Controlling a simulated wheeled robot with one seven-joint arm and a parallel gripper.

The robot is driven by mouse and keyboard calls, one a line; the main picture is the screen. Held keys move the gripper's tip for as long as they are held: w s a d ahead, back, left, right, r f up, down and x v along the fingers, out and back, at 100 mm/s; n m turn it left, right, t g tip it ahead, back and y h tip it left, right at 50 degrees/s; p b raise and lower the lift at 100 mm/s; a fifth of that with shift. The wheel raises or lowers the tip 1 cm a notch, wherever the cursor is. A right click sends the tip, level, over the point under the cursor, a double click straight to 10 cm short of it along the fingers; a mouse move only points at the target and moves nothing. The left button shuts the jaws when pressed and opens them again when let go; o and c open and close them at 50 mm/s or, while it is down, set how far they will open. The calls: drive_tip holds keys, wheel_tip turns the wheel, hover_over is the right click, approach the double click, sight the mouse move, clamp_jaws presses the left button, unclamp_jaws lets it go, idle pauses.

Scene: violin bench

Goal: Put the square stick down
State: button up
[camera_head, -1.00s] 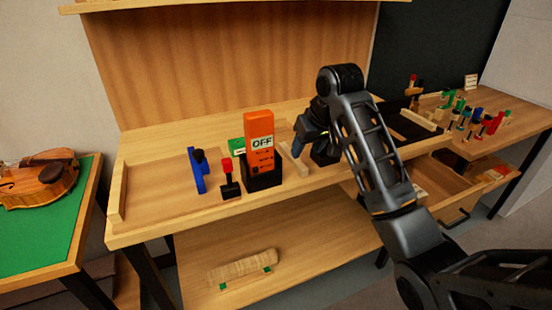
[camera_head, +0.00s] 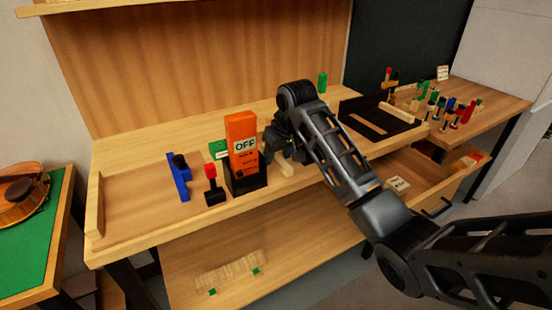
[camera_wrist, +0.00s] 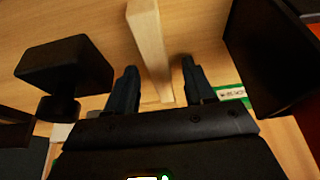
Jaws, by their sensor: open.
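The square stick (camera_wrist: 148,40) is a pale wooden bar. In the wrist view it runs between the two fingers of my open gripper (camera_wrist: 157,76), with a visible gap on each side. In the head view a short pale length of the stick (camera_head: 285,168) shows on the workbench (camera_head: 135,225), just right of the orange OFF block (camera_head: 241,140). My gripper (camera_head: 277,150) is over the stick there, and my wrist hides its far part. I cannot tell exactly how high the fingers are above the bench.
The OFF block stands in a black holder (camera_head: 247,183). A red-topped black piece (camera_head: 212,187) and a blue clamp (camera_head: 179,178) stand left of it, near a green box (camera_head: 217,149). A black tray (camera_head: 388,117) lies right of my arm, above an open drawer (camera_head: 420,172). The bench's left part is clear.

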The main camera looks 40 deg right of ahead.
sight(281, 158)
clamp_jaws()
idle(0.5)
drive_tip(key=shift+r, duration=0.5)
drive_tip(key=r, duration=0.3)
drive_tip(key=shift+s+d+r, duration=0.25)
drive_tip(key=s+d+r, duration=0.6)
drive_tip(key=s, duration=0.3)
drive_tip(key=shift+r+p, duration=0.25)
drive_tip(key=shift+p, duration=0.05)
drive_tip(key=shift+s, duration=0.1)
